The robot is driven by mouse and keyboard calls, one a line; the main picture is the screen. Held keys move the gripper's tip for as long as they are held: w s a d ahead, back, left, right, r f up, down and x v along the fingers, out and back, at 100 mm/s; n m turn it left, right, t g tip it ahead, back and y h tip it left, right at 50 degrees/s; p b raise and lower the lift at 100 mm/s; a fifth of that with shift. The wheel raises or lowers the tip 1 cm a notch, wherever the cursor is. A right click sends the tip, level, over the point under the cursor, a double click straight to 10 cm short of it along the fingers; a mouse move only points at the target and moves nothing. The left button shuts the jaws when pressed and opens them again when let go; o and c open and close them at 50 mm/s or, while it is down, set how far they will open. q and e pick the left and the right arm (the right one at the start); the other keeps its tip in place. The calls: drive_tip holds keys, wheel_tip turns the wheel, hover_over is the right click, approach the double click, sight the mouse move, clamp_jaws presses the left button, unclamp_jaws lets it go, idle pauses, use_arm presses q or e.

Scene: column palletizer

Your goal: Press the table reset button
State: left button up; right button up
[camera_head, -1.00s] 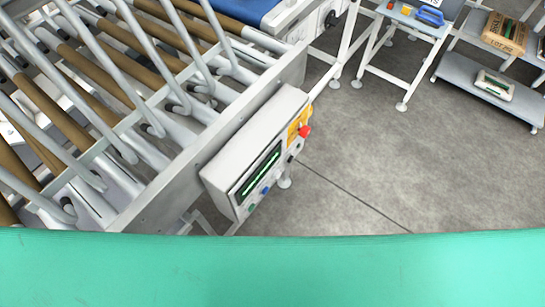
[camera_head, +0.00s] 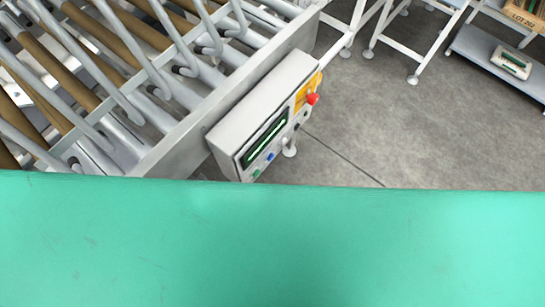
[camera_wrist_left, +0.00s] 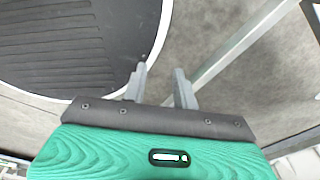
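A light grey control box (camera_head: 262,115) is mounted on the side of the roller table (camera_head: 190,140). Its face has a dark display with a green line (camera_head: 264,137), a green button (camera_head: 256,172), a blue button (camera_head: 270,157), a dark knob or button (camera_head: 297,127) and a red mushroom button (camera_head: 313,98) on a yellow plate. Labels are too small to read, so I cannot tell which is the reset button. My left gripper (camera_wrist_left: 160,83) shows in the left wrist view, its fingers apart and nothing between them. The box is not recognisable there. My right gripper is not in view.
The large green surface across the bottom of the head view is part of me and hides what lies below. Bent grey bars stand over the rollers. Grey floor (camera_head: 410,130) is clear right of the box. A low shelf (camera_head: 490,65) stands at upper right.

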use_arm(q)
clamp_jaws()
drive_tip(key=shift+s+a, duration=0.1)
drive_tip(key=shift+a, duration=0.05)
idle(1.3)
